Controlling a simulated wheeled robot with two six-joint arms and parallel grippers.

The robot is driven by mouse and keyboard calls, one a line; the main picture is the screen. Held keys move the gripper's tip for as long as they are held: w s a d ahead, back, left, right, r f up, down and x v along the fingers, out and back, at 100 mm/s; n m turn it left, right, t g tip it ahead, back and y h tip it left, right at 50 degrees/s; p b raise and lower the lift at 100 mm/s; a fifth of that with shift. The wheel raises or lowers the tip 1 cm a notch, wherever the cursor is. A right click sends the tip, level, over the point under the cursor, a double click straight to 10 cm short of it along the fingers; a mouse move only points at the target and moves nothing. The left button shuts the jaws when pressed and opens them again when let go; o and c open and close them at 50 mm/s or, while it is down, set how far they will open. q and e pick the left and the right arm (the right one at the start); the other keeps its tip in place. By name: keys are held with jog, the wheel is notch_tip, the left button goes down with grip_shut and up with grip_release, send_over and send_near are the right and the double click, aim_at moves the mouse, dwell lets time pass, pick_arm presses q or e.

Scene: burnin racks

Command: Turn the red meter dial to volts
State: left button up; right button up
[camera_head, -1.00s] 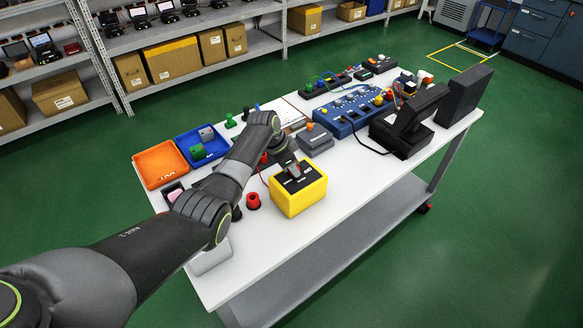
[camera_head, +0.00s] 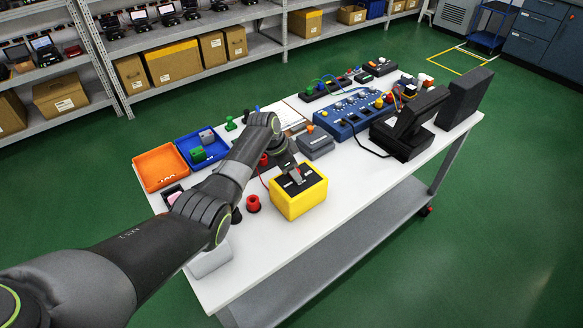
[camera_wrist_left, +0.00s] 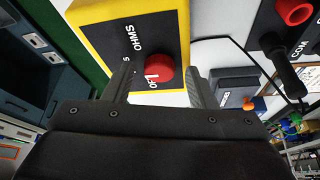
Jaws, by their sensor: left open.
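The meter is a yellow box (camera_head: 299,205) with a black face, near the front edge of the white table. In the left wrist view the meter's yellow rim (camera_wrist_left: 95,38) frames its black face. The red dial (camera_wrist_left: 160,68) shows there, with the printed words OHMS and part of OFF beside it. My left gripper (camera_wrist_left: 163,85) is open, one finger on each side of the dial; I cannot tell whether either finger touches it. My right gripper is not in view.
An orange tray (camera_head: 160,185) and a blue tray (camera_head: 183,140) stand at the table's left end. A red knob-like piece (camera_head: 253,203) is just left of the meter. A grey box (camera_head: 315,145), a blue panel (camera_head: 350,127) and a black stand (camera_head: 401,145) lie behind and right.

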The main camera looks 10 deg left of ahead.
pick_arm(q)
jog(key=b+v, duration=0.2)
jog(key=v, duration=1.5)
jog(key=shift+r, duration=0.25)
jog(key=shift+f, duration=0.1)
